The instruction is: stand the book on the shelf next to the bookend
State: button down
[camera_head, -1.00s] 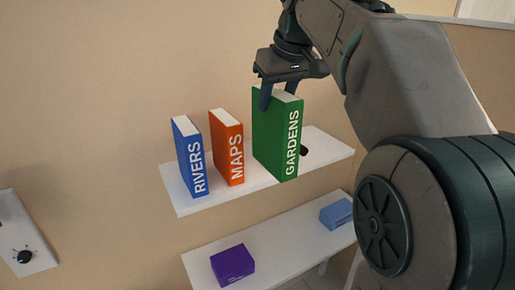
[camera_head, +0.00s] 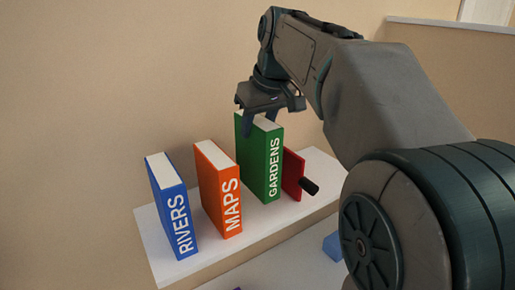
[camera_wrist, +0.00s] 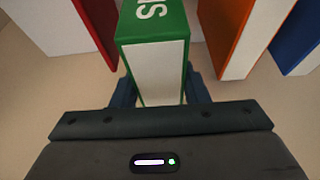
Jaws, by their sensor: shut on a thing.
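The green GARDENS book (camera_head: 259,165) is upright at the shelf, between the orange MAPS book and the red bookend. My gripper (camera_head: 257,117) is shut on its top from above. In the wrist view, the green book (camera_wrist: 155,65) sits between my two fingers (camera_wrist: 160,92). The red bookend (camera_head: 293,174), with a black knob, is just right of the green book; its red edge also shows in the wrist view (camera_wrist: 97,22). I cannot tell whether the book's base touches the shelf or its side touches the bookend.
The orange MAPS book (camera_head: 217,190) and blue RIVERS book (camera_head: 171,207) stand on the white shelf (camera_head: 150,240) to the left. A gap separates MAPS from the green book. A lower surface (camera_head: 290,255) holds a light blue block (camera_head: 332,246). My arm covers the right side.

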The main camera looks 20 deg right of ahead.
aim_at(258, 145)
jog(key=shift+f, duration=2.5)
jog(key=c, duration=0.8)
grip_release()
jog(key=shift+f, duration=0.1)
jog(key=shift+c, duration=0.2)
jog(key=v, duration=1.2)
